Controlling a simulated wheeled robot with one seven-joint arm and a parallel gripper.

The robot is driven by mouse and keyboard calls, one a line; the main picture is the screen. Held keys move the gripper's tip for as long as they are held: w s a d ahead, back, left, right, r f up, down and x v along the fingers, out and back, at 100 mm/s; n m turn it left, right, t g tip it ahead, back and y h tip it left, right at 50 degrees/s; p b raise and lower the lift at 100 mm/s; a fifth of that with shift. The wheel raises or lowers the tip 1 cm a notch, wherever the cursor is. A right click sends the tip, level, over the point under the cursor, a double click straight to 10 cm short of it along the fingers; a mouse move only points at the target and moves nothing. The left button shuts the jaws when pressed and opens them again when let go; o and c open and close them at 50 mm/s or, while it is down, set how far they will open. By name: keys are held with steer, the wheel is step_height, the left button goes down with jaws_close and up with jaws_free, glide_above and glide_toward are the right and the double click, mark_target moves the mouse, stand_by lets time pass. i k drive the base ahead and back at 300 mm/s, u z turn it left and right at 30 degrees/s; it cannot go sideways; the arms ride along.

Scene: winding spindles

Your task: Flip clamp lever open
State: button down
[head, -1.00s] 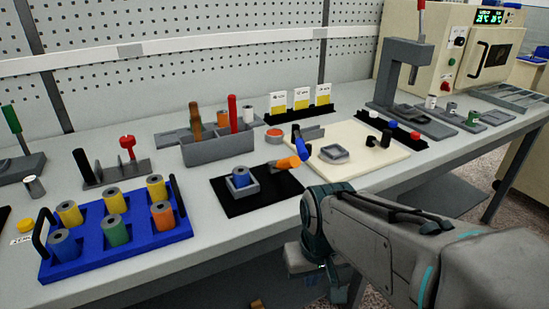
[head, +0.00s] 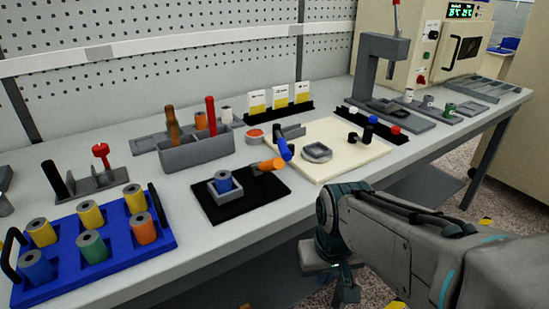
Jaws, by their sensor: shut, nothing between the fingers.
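A black base plate (head: 246,207) lies near the table's front edge. On it a grey square holder (head: 226,197) holds an upright blue spool (head: 224,182). An orange handle (head: 271,164) lies low at the plate's back right. A blue lever (head: 283,143) leans upright just behind it, by the cream board. I cannot tell which of the two is the clamp lever. My gripper (head: 345,292) hangs below and in front of the table edge, right of the plate, shut and empty. It is well apart from both handles, and its fingertips show poorly.
A blue tray (head: 123,247) with several spools stands at front left. Behind the plate is a grey tool holder (head: 197,154). The cream board (head: 345,168) carries a small grey dish (head: 317,152). A grey press (head: 382,65) stands at back right.

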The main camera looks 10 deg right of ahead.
mark_target(257, 168)
steer(key=k, duration=0.4)
steer(key=u, duration=0.7)
